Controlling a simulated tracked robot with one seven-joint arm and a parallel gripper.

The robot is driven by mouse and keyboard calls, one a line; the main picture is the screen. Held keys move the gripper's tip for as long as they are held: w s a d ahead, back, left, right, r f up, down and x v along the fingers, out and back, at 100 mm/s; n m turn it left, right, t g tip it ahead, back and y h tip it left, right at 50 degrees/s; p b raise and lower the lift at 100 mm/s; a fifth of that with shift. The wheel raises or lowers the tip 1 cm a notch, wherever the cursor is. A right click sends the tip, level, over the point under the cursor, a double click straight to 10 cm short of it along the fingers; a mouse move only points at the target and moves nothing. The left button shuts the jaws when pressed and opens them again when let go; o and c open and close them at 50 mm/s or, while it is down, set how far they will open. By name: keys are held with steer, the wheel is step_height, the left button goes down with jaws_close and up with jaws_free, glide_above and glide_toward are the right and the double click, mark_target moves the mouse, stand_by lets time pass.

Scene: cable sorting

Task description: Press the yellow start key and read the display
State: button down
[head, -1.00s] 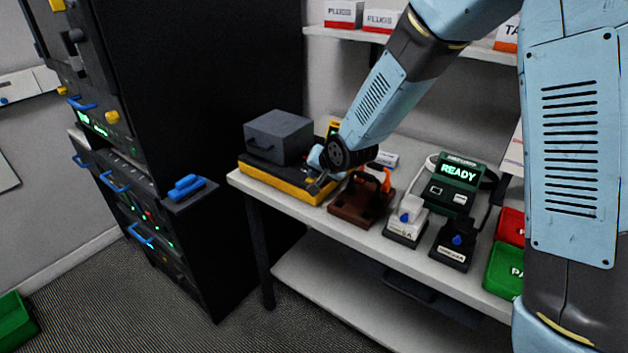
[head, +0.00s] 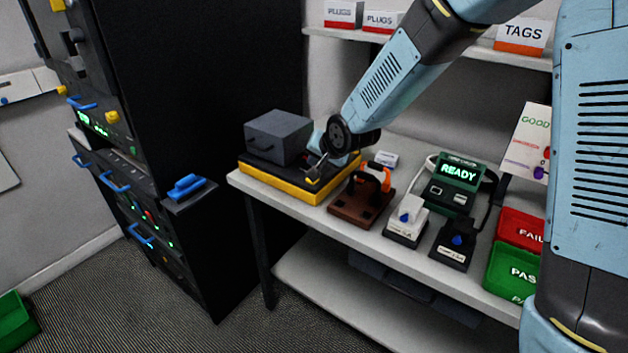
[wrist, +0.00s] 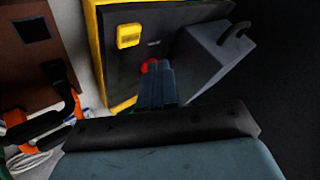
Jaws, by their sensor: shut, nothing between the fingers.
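A yellow square key (wrist: 129,35) sits on the dark top of a yellow-sided unit (head: 285,187), which also shows in the wrist view (wrist: 97,50). A grey box-shaped part with a handle (head: 279,136) stands on the same unit. My gripper (wrist: 158,68) is shut and empty over the dark top. In the wrist view its tips overlap a small red spot (wrist: 148,65), below and right of the yellow key; contact cannot be told. In the head view my gripper (head: 317,167) is at the unit's right end. A green-framed display (head: 459,172) on the bench reads READY.
A brown block with an orange-and-black clamp (head: 353,209) stands just right of the unit. Further right are a white socket block (head: 406,228), a black one (head: 453,247), and red (head: 520,229) and green (head: 508,270) trays. A dark cabinet (head: 180,90) stands left.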

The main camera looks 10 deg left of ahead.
steer(key=shift+r, duration=1.15)
steer(key=shift+d, duration=0.1)
steer(key=s+d+r+h, duration=0.25)
steer(key=d+r, duration=0.35)
steer(key=d, duration=0.6)
steer(key=s+d+r+h, duration=0.25)
steer(key=d+r, duration=0.35)
steer(key=d, duration=0.5)
steer(key=s+d+r, duration=0.2)
steer(key=s+d, duration=0.6)
steer(key=s, duration=0.2)
steer(key=s+d+r+g+h, duration=0.1)
steer(key=s+d+r, duration=0.1)
steer(key=s+d, duration=0.6)
steer(key=shift+s, duration=1.1)
